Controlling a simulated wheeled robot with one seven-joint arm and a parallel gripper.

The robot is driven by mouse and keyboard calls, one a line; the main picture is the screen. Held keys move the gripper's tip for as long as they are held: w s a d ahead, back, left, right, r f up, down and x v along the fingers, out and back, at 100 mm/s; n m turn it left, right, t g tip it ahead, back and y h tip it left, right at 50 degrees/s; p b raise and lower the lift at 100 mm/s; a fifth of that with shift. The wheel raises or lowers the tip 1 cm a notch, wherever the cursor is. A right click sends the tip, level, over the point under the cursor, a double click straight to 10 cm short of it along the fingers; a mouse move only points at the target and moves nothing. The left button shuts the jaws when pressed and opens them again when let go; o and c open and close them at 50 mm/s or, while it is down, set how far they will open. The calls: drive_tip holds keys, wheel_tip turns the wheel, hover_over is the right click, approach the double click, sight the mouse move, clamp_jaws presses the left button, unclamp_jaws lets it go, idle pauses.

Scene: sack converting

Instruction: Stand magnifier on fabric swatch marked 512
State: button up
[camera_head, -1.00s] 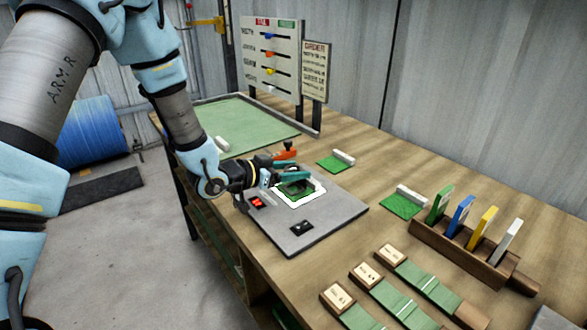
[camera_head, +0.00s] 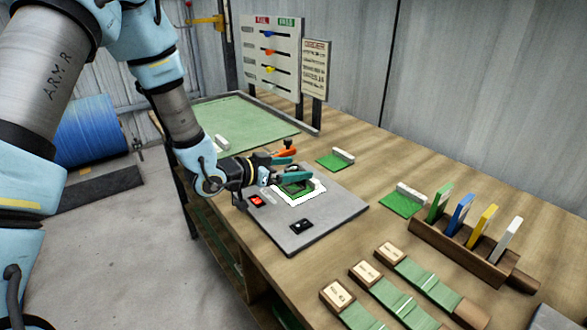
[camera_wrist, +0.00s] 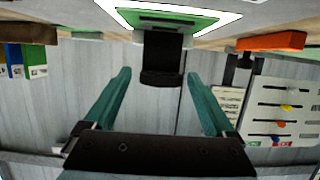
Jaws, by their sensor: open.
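A black folding magnifier (camera_wrist: 161,52) shows in the wrist view against a green fabric swatch (camera_wrist: 175,18). The swatch lies on a bright white panel. In the head view the swatch (camera_head: 297,189) lies on the white lit area of a grey plate (camera_head: 330,212), with the dark magnifier over it, partly hidden by my fingers. My gripper (camera_head: 289,176) is open close above the plate. In the wrist view its two teal fingers (camera_wrist: 158,74) are spread on either side of the magnifier's near end, with gaps at both sides. No swatch number is legible.
Other green swatches with white blocks lie behind (camera_head: 330,164) and right (camera_head: 397,207). A wooden rack (camera_head: 455,252) holds coloured cards. An orange-handled tool (camera_head: 284,152) lies behind my gripper. A pegged board (camera_head: 270,58) stands at the back. Clear wood lies right of the plate.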

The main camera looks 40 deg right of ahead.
drive_tip(key=s+b+v, duration=0.1)
drive_tip(key=b+v, duration=0.1)
drive_tip(key=v, duration=1)
drive_tip(key=w+a+f+n+t+y, duration=0.2)
drive_tip(key=w+a+n+t+y, duration=0.6)
drive_tip(key=w+a, duration=0.9)
drive_tip(key=s+a+n+g+y, duration=0.1)
drive_tip(key=s+a+n+y, duration=0.15)
drive_tip(key=a, duration=0.45)
drive_tip(key=s+a+n+g+y, duration=0.1)
drive_tip(key=s+a+n+y, duration=0.15)
drive_tip(key=a, duration=0.45)
drive_tip(key=s+a+r+n+g+y, duration=0.1)
drive_tip(key=s+a+r+n+g, duration=0.1)
drive_tip(key=s+a, duration=0.4)
drive_tip(key=shift+s+a+n+g, duration=0.15)
drive_tip(key=shift+s+n+g, duration=0.7)
drive_tip(key=shift+n, duration=0.35)
